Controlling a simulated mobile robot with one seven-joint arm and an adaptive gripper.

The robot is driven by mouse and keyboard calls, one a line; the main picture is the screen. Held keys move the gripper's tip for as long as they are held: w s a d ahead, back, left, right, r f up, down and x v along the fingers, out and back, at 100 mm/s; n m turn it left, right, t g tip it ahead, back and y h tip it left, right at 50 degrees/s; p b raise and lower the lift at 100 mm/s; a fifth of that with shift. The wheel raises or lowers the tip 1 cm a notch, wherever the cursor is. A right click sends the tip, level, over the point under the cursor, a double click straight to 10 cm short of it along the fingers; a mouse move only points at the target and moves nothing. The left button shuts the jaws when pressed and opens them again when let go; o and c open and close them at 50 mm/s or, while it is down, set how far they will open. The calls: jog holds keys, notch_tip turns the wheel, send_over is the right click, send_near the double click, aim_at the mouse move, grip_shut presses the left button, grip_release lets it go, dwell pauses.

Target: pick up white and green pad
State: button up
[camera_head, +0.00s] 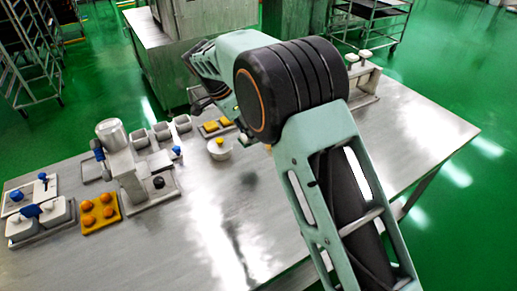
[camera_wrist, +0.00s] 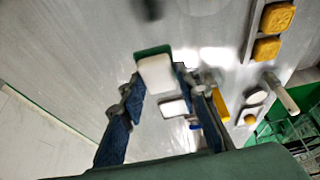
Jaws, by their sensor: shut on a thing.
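The white and green pad (camera_wrist: 156,75) is a pale block with a green edge along its far side in the wrist view. My gripper (camera_wrist: 161,80) is shut on it, with one blue-padded finger on each side. A smaller white block with a dark edge (camera_wrist: 173,108) shows below the pad, between the fingers; I cannot tell what it is. In the head view my arm covers most of the gripper, and I cannot make out the pad there.
On the metal table (camera_head: 205,210) stand a machine with a metal cylinder (camera_head: 112,135), a yellow tray with orange balls (camera_head: 84,225), white containers with blue handles (camera_head: 52,216), a small round pot (camera_head: 219,153) and yellow blocks (camera_head: 211,126). The table's front middle is clear.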

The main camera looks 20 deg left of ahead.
jog(key=a+r, duration=0.1)
jog(key=a, duration=0.2)
jog(key=w+a+r+p, duration=0.1)
jog(key=a, duration=0.1)
jog(key=a+r, duration=0.1)
jog(key=a, duration=0.2)
jog(key=shift+w+a+r+p, duration=0.35)
jog(key=shift+r, duration=0.05)
jog(key=shift+c, duration=0.8)
